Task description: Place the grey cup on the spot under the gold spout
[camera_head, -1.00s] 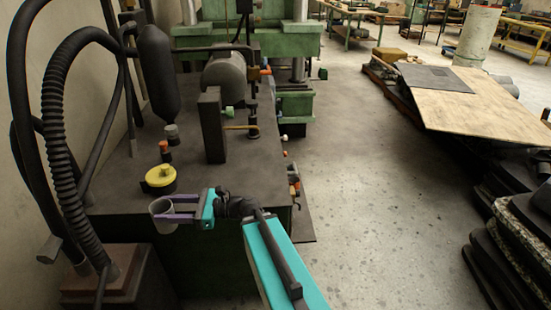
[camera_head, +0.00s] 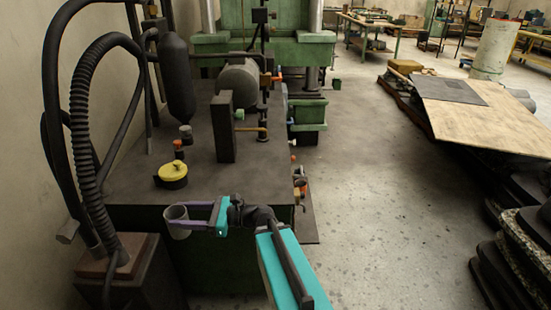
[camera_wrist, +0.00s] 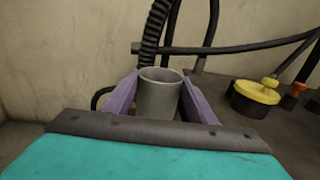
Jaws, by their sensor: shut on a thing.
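The grey cup (camera_head: 178,222) is an open-topped cylinder, upright, at the near left edge of the dark bench. My gripper (camera_head: 184,214) is shut on it, with a purple finger on each side. In the wrist view the cup (camera_wrist: 159,96) stands between the fingers, its rim up and open. The gold spout (camera_head: 250,129) sticks out to the right from a tall dark block, farther back on the bench. I cannot make out a marked spot under it.
A black pot with a yellow lid (camera_head: 172,175) stands just behind the cup. The dark block (camera_head: 222,130) stands beyond it. Thick black hoses (camera_head: 85,110) rise at the left. The dark bench top (camera_head: 190,190) is bare between the pot and the block.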

